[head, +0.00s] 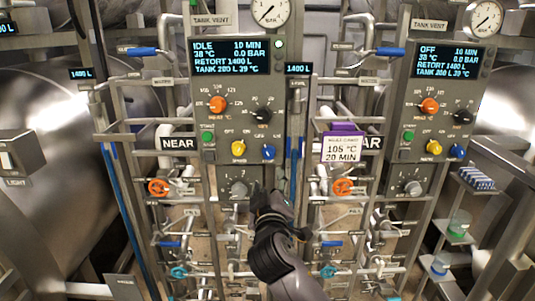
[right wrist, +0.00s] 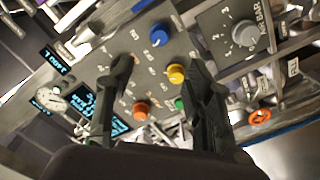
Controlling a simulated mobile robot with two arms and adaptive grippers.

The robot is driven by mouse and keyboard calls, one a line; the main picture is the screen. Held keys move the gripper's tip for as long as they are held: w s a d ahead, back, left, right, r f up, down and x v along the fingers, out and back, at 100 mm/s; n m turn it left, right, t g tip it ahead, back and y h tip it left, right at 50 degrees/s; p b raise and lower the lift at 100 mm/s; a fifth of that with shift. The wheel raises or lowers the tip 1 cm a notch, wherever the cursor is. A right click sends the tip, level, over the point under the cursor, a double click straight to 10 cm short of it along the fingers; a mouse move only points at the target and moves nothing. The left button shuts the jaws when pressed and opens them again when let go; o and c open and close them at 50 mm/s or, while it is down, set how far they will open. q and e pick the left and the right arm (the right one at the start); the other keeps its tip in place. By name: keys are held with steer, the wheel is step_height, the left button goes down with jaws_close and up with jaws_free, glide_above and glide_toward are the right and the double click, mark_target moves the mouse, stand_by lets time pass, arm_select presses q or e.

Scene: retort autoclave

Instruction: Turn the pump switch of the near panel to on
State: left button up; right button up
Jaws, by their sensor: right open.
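The near panel (head: 225,128) is a grey box left of centre in the head view, beside a NEAR sign (head: 178,143). It has an orange knob (head: 217,104), a black knob (head: 263,116), a green button (head: 207,137), a yellow knob (head: 238,148) and a blue knob (head: 268,152). The small labels are too blurred to tell which is the pump switch. My right gripper (head: 264,190) is before the panel's lower part, below the blue knob. In the right wrist view, its fingers (right wrist: 158,68) are apart and empty, with the blue (right wrist: 159,35) and yellow (right wrist: 176,74) knobs behind the gap. My left gripper is not seen.
A grey dial (head: 239,189) sits under the near panel, close to my right gripper. A similar panel (head: 445,130) stands right. A purple-topped card (head: 341,146) hangs between them. Pipes, an orange valve wheel (head: 158,187) and blue-handled valves (head: 142,51) crowd the frame.

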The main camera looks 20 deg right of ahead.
mark_target(269, 156)
steer(key=p+x, duration=0.4)
steer(key=x, duration=1)
steer(key=shift+s, duration=0.1)
steer(key=shift+p+x, duration=0.45)
steer(key=shift+x, duration=0.5)
steer(key=shift+f, duration=0.1)
steer(key=shift+c, duration=0.4)
